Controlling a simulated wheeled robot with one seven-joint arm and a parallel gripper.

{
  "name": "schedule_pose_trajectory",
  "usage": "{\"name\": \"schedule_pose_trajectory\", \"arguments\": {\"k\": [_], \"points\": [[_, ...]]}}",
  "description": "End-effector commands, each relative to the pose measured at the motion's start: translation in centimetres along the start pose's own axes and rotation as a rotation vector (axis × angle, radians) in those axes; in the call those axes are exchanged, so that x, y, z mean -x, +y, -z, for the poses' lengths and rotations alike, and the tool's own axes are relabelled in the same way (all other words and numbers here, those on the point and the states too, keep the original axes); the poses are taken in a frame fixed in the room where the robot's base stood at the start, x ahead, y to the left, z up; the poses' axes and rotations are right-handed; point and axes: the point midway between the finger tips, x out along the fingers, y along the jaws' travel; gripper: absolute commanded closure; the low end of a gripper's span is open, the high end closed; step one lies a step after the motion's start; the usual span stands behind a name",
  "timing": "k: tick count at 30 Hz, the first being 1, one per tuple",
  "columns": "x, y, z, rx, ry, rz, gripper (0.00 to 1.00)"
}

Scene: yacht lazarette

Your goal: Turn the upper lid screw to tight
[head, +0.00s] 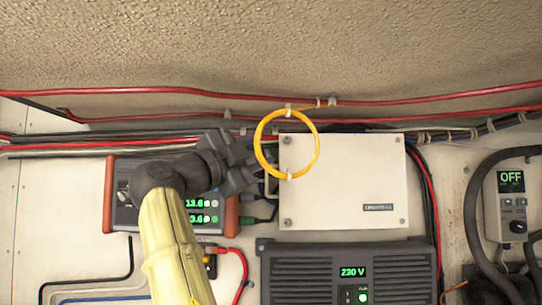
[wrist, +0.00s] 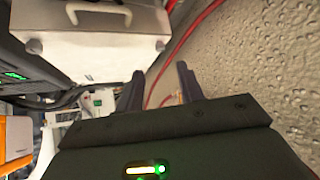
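The pale lid (head: 343,190) of a wall box faces me, with a small screw near each corner. The upper left screw (head: 287,140) shows through an orange cable loop (head: 318,158). In the wrist view, the box's handled side (wrist: 110,20) is at the top, with one screw (wrist: 160,46) nearer the textured surface and another (wrist: 34,46) at the other corner. My gripper (head: 252,158) is just left of the box, beside the loop; whether they touch is unclear. Its two fingers (wrist: 160,85) are apart with nothing between them. The screws' turn position is too small to read.
Red cables (head: 180,92) run along the top under a textured overhead surface (head: 270,45). A dark 230 V unit (head: 400,265) is below the box. A display panel (head: 125,215) is behind my arm. An OFF controller (head: 512,205) and thick hose are right.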

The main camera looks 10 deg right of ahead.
Motion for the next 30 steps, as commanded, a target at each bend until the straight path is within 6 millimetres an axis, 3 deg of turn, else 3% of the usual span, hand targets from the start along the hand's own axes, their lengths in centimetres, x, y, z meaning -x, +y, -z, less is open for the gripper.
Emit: {"name": "schedule_pose_trajectory", "arguments": {"k": [9,15,26,30], "points": [[6.6,0.3,-0.2,0.001,0.0,0.001,0.62],[9.2,0.1,-0.2,0.001,-0.001,-0.001,0.62],[9.5,0.0,-0.2,0.001,0.0,-0.001,0.62],[8.5,0.5,-0.1,0.022,-0.008,-0.01,0.62]]}}
